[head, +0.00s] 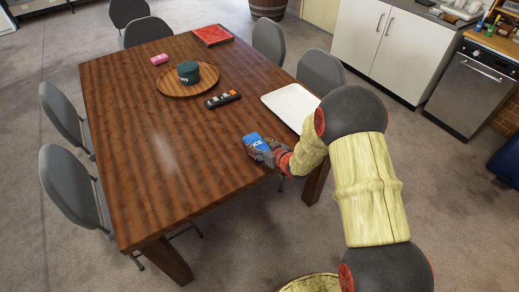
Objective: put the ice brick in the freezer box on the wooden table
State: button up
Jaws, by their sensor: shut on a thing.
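The ice brick (254,139) is a small blue block with white "ICE" lettering. My gripper (263,150) is shut on it at the near right edge of the wooden table (165,150). Whether the brick touches the tabletop I cannot tell. My gripper's fingers hide part of its lower side. I cannot pick out a freezer box for certain; a flat red tray-like thing (212,35) lies at the table's far right corner, its inside hard to make out.
A white tray (290,106) lies on the right edge, close to my gripper. A black holder (222,99), a round wooden tray (176,88) with a dark green tin (188,72), and a pink item (160,59) stand farther back. Grey chairs surround the table. Its near left is clear.

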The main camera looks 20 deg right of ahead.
jog(key=shift+f, duration=0.4)
jog(key=shift+f, duration=0.15)
jog(key=o, duration=1.4)
